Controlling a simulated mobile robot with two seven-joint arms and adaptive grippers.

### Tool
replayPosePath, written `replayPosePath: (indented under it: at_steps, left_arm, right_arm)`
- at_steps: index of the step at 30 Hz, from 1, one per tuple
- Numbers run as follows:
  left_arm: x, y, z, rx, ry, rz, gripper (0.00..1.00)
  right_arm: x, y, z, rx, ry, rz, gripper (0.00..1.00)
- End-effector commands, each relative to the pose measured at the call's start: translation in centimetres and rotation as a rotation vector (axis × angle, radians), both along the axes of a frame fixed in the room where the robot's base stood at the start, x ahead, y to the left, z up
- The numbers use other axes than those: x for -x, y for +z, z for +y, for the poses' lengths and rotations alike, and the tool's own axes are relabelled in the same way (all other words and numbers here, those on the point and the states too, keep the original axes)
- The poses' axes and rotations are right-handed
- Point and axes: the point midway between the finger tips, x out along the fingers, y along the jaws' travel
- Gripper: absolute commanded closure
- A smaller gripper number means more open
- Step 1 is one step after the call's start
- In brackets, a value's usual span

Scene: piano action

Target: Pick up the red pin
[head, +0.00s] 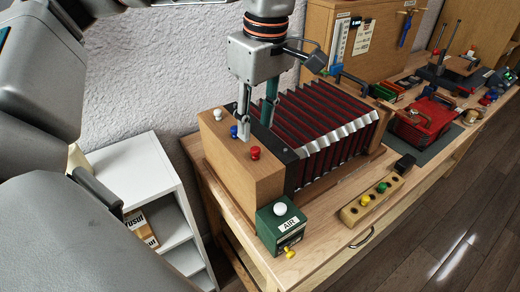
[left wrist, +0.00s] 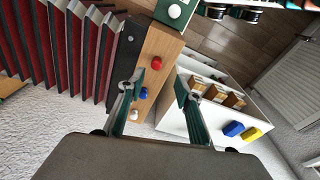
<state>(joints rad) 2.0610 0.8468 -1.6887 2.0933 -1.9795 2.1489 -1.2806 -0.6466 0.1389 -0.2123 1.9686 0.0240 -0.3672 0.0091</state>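The red pin (head: 255,153) stands upright in the top of a wooden block (head: 228,168) at the left end of the bellows. It also shows in the left wrist view (left wrist: 157,63). A blue pin (head: 233,131) and a white pin (head: 217,115) stand in the same block. My left gripper (head: 256,122) points down over the block. Its two fingers are spread with nothing between them; the left wrist view shows the gap (left wrist: 162,82). The red pin is beyond the fingertips, not touched as far as I can tell. My right gripper does not show.
The red and black bellows (head: 315,115) stand close to the right of the gripper. A green AIR box (head: 283,228) with a white knob is in front. A wooden strip (head: 352,213) with coloured pins lies on the bench. A white shelf (head: 133,168) stands to the left.

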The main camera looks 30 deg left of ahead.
Motion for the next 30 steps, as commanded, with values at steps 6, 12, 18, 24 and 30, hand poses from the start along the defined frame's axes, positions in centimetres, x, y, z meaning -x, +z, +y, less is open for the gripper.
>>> replayPosePath:
  at_steps: [6,12,18,24,30]
  left_arm:
    - [-0.1,-2.2,0.3,-0.001,0.000,0.002,0.65]
    - [-0.6,-4.6,0.5,-0.001,0.001,0.005,0.65]
    - [-0.9,-7.0,0.7,0.000,0.000,0.002,0.65]
    - [-1.0,-7.5,0.8,0.000,0.000,0.001,0.65]
    - [-1.0,-7.4,0.7,0.000,0.000,0.001,0.89]
  right_arm:
    - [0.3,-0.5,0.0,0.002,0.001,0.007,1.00]
    - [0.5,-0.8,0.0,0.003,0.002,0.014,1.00]
    - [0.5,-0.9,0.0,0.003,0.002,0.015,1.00]
    - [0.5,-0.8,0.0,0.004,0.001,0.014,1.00]
    - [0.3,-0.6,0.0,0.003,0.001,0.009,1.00]
